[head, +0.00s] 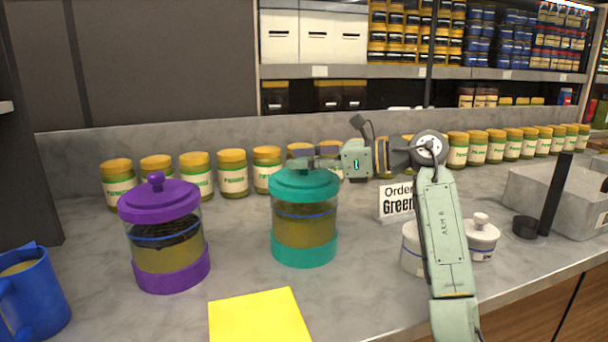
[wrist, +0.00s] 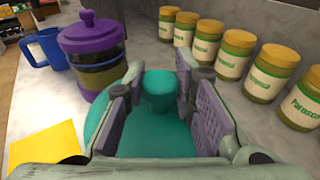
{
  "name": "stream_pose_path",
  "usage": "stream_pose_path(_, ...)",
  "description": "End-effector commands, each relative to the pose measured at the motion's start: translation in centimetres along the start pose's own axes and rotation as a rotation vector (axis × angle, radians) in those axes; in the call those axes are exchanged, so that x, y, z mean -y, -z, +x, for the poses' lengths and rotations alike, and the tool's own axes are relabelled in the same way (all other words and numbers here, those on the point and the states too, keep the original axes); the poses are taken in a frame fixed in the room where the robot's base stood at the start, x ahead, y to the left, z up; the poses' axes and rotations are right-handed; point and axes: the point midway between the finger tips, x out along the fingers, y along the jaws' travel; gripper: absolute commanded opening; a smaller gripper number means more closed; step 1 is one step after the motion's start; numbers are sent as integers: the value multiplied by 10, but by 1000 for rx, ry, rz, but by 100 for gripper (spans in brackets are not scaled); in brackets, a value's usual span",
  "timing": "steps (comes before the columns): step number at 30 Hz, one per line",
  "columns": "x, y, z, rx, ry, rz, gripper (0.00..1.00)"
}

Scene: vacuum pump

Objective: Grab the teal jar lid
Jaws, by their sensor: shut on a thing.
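The teal jar lid (head: 304,186) sits on the glass jar (head: 304,228) with a teal base, at the middle of the counter. My gripper (head: 312,158) reaches in from the right at the height of the lid's knob. In the wrist view the teal knob (wrist: 160,88) stands between the two padded fingers, and my gripper (wrist: 162,95) is shut on it. The lid's disc (wrist: 150,138) spreads below the fingers. It appears level and seated on the jar. The exact finger contact is partly hidden.
A purple-lidded jar (head: 163,235) stands to the left, with a blue mug (head: 38,300) beyond it. A yellow sheet (head: 258,318) lies in front. A row of yellow-capped jars (head: 232,175) lines the back. White pots (head: 480,238) and a sign (head: 396,203) are to the right.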

Motion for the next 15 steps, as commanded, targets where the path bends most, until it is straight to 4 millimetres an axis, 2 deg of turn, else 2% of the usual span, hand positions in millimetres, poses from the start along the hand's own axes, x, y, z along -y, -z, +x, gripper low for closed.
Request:
stream_pose_path(3,0,0,0,0,0,0,0)
stream_pose_path(15,0,-3,0,0,0,-1,0)
